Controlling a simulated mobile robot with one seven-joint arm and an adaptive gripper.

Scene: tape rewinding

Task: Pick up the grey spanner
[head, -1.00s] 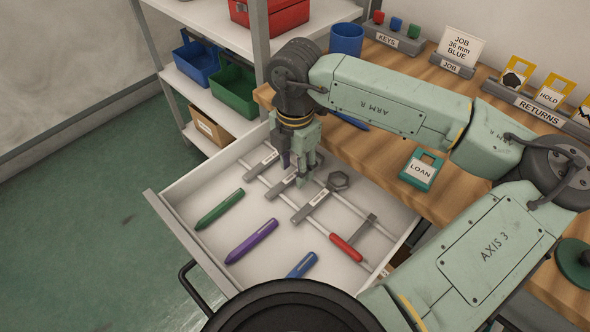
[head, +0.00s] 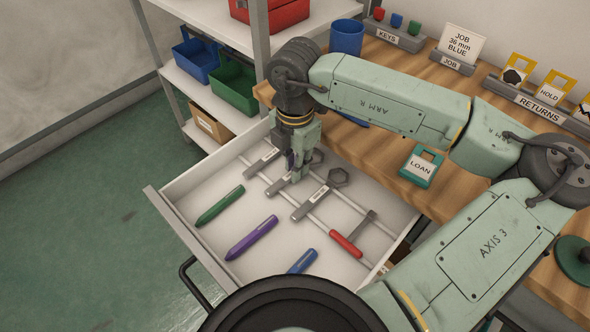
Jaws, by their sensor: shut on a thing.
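Three grey spanners with pale labels lie side by side in the open white drawer (head: 172,203). The right spanner (head: 312,203) shows its hex ring end. The left spanner (head: 262,161) is partly behind my gripper. My gripper (head: 297,177) points down, shut on the middle grey spanner (head: 279,186) near its middle. The fingers hide part of that spanner, and its ring end shows just right of them. I cannot tell whether it is clear of the drawer's rails.
Green (head: 220,206), purple (head: 252,238) and blue (head: 302,262) markers lie at the drawer's front. A red-handled tool (head: 346,243) lies at its right. The wooden bench (head: 385,165) with a teal LOAN tag (head: 421,168) borders the drawer. A shelf (head: 212,105) stands behind.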

